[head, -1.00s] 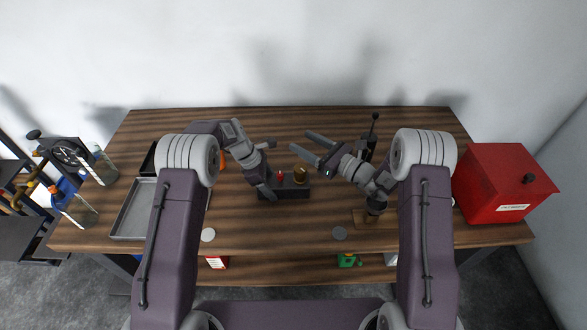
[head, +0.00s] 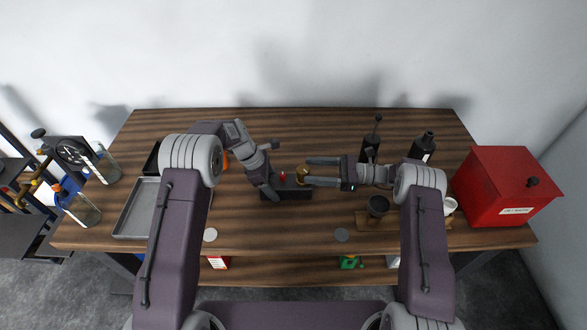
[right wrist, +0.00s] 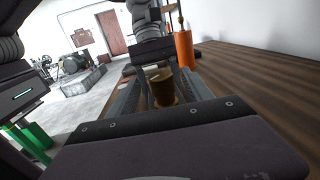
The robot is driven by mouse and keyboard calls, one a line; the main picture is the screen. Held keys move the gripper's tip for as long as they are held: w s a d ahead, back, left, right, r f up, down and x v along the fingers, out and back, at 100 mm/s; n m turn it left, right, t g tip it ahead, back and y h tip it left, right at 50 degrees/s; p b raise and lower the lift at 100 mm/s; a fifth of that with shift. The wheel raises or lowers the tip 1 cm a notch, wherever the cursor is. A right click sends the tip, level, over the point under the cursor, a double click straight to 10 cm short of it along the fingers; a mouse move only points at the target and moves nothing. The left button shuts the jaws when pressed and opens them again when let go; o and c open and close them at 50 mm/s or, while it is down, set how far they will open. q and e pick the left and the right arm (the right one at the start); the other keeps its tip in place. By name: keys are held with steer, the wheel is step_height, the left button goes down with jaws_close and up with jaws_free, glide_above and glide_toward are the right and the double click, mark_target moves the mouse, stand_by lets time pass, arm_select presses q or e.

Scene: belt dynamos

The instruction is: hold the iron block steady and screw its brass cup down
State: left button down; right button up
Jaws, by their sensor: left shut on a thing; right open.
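The dark iron block (head: 287,193) lies on the table's middle, with a small red knob (head: 283,177) and the brass cup (head: 302,174) on top. My left gripper (head: 269,188) is shut on the block's left end; its fingertips are partly hidden. My right gripper (head: 308,171) is open and level, coming from the right, with its fingers either side of the cup. In the right wrist view the brass cup (right wrist: 161,88) stands between the two fingers. I cannot tell whether they touch it.
A grey tray (head: 144,209) lies at the left and a red box (head: 507,187) stands at the right. Black bottles (head: 422,148) stand behind my right arm. A wooden stand with a dark cup (head: 378,206) is at the front right.

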steer(key=a, duration=0.6)
steer(key=shift+w+a, duration=0.2)
steer(key=shift+w, duration=0.1)
steer(key=shift+c, duration=0.3)
jaws_close()
steer(key=shift+w+m+t, duration=0.2)
steer(key=shift+m+t, duration=0.4)
steer(key=shift+t, duration=0.5)
steer(key=shift+o, duration=0.3)
jaws_free()
steer(key=shift+d, duration=0.1)
